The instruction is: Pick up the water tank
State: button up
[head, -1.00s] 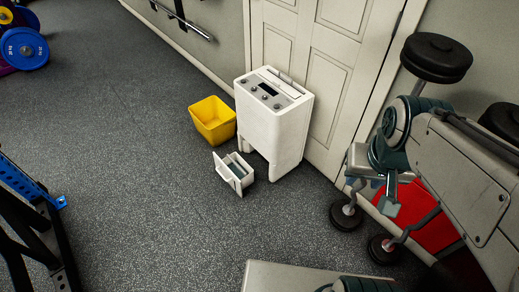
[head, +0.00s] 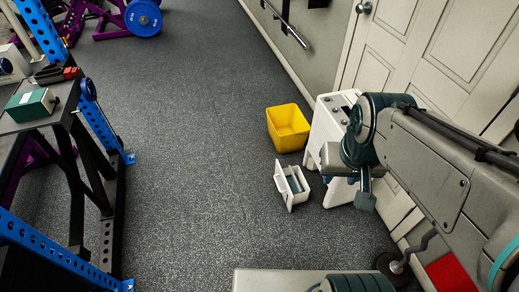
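The water tank (head: 291,186) is a small white open-topped box with a raised front panel and a grey-blue inside. It stands on the floor in front of a white appliance (head: 328,120) with a control panel on top. My gripper (head: 365,202) points down to the right of the tank in the head view, apart from it and in front of the appliance's lower part. My arm hides much of the appliance. The fingers show from the side, so I cannot tell whether they are open.
A yellow bin (head: 288,128) stands just behind the tank. A door (head: 430,50) and wall run along the right. A black bench (head: 45,120) with a green-and-white box (head: 32,105) and blue rack parts are at left. The grey floor (head: 200,170) between is clear.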

aim_at(290, 181)
jog(key=u, duration=0.25)
jog(key=i, duration=0.55)
jog(key=z, duration=0.55)
jog(key=i, duration=0.7)
jog(key=z, duration=0.75)
